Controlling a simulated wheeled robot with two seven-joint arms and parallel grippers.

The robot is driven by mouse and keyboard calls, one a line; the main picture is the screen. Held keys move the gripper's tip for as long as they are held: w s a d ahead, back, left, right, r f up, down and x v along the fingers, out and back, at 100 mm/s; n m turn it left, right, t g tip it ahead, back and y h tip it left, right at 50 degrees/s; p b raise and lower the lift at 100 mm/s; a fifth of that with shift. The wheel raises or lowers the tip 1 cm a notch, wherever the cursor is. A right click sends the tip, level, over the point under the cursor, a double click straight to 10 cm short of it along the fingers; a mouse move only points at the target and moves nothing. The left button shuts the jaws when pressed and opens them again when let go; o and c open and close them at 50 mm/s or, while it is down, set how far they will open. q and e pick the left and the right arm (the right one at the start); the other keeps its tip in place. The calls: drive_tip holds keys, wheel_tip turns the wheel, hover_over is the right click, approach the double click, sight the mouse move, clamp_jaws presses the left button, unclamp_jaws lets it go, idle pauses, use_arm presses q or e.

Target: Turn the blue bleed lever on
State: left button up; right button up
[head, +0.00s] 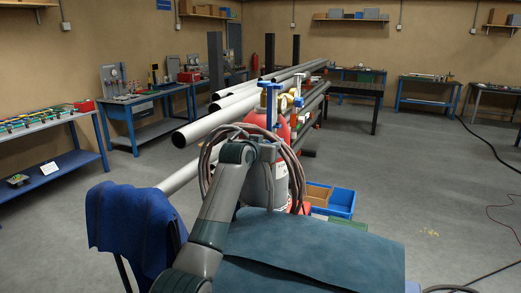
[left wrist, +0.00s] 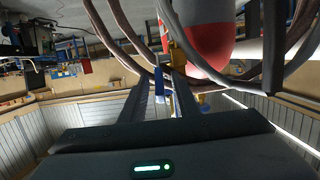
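A red and grey gas cylinder (head: 266,185) stands ahead, with brass fittings (head: 291,97) on top. My left gripper (head: 262,139) is in front of the cylinder, below the blue parts. In the left wrist view its dark fingers (left wrist: 164,85) are apart. A blue bar (left wrist: 160,79) shows between them, near a brass fitting (left wrist: 178,54); contact is not clear. My right gripper is not in view.
Brown hoses (head: 207,160) coil around the cylinder, close to my left gripper. Long grey pipes (head: 205,124) on a rack run behind. A blue bin (head: 341,202) stands at the right. Blue cloth (head: 130,220) hangs at the left. The right floor is mostly clear.

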use_arm(q)
drive_tip(key=shift+b+v, duration=0.6)
drive_tip(key=shift+v, duration=0.45)
drive_tip(key=b+v, duration=0.6)
drive_tip(key=v, duration=0.9)
drive_tip(key=shift+s, duration=0.15)
